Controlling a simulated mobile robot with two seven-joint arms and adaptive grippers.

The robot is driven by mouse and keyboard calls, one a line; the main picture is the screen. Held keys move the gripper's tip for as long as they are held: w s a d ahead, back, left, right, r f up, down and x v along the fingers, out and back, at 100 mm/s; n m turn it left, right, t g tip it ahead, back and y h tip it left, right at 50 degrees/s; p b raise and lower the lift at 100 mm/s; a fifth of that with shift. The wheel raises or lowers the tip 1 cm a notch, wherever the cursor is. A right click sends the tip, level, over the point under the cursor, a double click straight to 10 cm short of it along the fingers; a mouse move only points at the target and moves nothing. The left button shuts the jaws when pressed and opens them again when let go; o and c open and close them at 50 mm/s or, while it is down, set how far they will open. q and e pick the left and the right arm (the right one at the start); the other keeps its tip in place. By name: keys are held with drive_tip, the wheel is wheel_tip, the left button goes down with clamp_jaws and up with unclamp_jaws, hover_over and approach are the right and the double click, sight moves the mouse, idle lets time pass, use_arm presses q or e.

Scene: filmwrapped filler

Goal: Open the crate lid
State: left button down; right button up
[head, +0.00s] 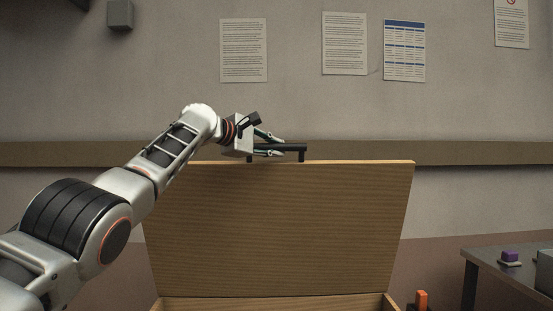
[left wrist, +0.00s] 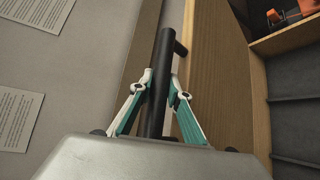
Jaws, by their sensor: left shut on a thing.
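The wooden crate lid (head: 285,230) stands raised, close to upright, in the head view. A black bar handle (head: 295,147) is on its top edge. My left gripper (head: 280,146) is at the left part of this handle, with its fingers around the bar. In the left wrist view the two fingers of the left gripper (left wrist: 158,88) lie on either side of the black handle (left wrist: 164,60), shut on it. The lid (left wrist: 215,80) also shows there, to the right of the handle. My right gripper is out of view.
The crate's inside (left wrist: 295,105) shows at the right of the left wrist view, with an orange and black thing (left wrist: 285,14) at the top right. A wall with posted sheets is behind.

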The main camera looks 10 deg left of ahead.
use_arm(q)
drive_tip(key=shift+r, duration=0.45)
drive_tip(key=c, duration=1.9)
unclamp_jaws()
drive_tip(key=shift+f, duration=0.3)
drive_tip(key=shift+r, duration=0.1)
